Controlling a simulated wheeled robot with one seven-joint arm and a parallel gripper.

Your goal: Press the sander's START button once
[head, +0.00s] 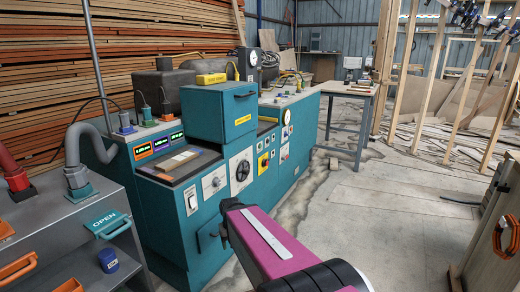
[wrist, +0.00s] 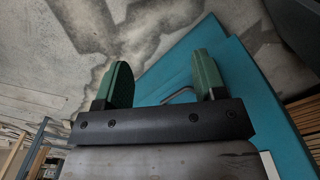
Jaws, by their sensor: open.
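The teal machine (head: 205,175) stands left of centre in the head view, with white control panels on its front. The labels are too small to read, so I cannot tell which control is START. My magenta arm reaches toward the machine's front from the lower right and hides part of its lower front. In the wrist view my gripper (wrist: 163,80) is open and empty, its two green fingers apart. A teal surface with a bent metal handle (wrist: 178,95) lies beyond them.
A grey cabinet (head: 70,225) with a green OPEN handle (head: 106,224) stands at the left. Stacked boards fill the left back.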

